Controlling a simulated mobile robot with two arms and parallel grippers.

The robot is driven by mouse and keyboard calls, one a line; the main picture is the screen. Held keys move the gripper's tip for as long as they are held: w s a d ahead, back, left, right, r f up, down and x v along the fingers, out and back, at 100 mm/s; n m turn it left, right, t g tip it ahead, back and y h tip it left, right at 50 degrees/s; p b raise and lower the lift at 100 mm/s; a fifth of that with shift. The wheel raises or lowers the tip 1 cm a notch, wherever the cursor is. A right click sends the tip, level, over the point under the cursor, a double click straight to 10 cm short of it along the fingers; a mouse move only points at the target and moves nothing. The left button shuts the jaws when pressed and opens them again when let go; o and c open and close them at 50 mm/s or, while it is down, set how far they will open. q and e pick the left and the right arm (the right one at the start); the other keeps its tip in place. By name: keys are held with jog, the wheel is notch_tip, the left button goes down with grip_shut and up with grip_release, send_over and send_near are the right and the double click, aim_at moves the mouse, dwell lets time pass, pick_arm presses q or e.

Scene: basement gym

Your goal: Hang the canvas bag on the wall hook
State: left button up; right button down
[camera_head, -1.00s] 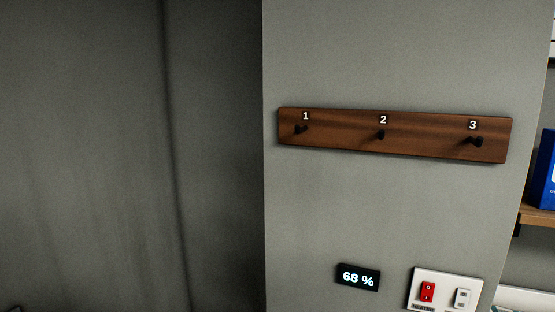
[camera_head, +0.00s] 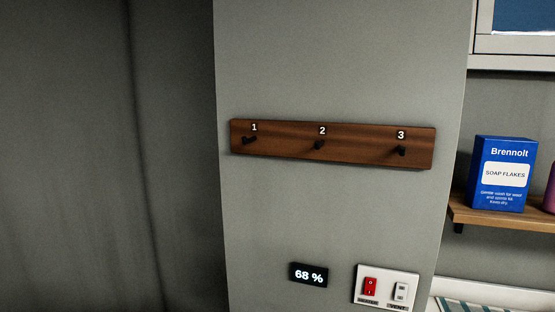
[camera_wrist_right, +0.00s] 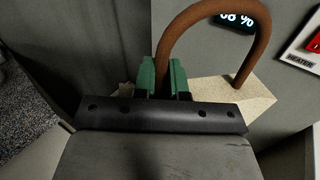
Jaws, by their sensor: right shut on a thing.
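The wooden hook rack (camera_head: 285,149) is on the grey wall in the head view. It has three dark hooks under the labels 1, 2 and 3: hook 1 (camera_head: 249,140), hook 2 (camera_head: 319,145) and hook 3 (camera_head: 400,151). All three hooks are empty. In the right wrist view, my right gripper (camera_wrist_right: 162,76) has green fingers shut on one side of the bag's brown looped handle (camera_wrist_right: 256,50). Part of the beige canvas bag (camera_wrist_right: 242,95) shows behind the gripper; the rest is hidden. Neither gripper shows in the head view.
A display reading 68 % (camera_head: 308,275) and a switch panel (camera_head: 386,288) are on the wall below the rack. At right, a wooden shelf (camera_head: 490,216) holds a blue soap flakes box (camera_head: 502,174). The wall around the rack is clear.

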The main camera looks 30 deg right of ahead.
jog(key=w+d+r+m+g+h+p, duration=0.3)
jog(key=w+r+h, duration=0.1)
jog(key=r, duration=0.7)
jog(key=w+d+r+m+g+h+p, duration=0.3)
jog(key=w+d+r+h+p, duration=0.1)
jog(key=r, duration=0.7)
jog(key=w+d+r+m+g+h+p, duration=0.3)
jog(key=r+m+h, duration=0.1)
jog(key=r, duration=0.7)
jog(key=shift+w+d+f, duration=0.15)
jog(key=shift+w+d, duration=1.35)
jog(key=shift+d, duration=0.15)
jog(key=shift+w+d+f, duration=0.1)
jog(key=shift+w+d, duration=1.4)
jog(key=shift+d, duration=0.15)
jog(key=shift+w+d+f, duration=0.3)
jog(key=shift+w+d, duration=0.05)
jog(key=shift+d, duration=0.05)
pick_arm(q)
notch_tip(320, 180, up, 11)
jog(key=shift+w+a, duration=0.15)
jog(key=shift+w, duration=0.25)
pick_arm(e)
jog(key=shift+w+d+f, duration=0.1)
jog(key=shift+w+f, duration=0.05)
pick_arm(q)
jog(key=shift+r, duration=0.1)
pick_arm(e)
jog(key=c, duration=1.1)
grip_release()
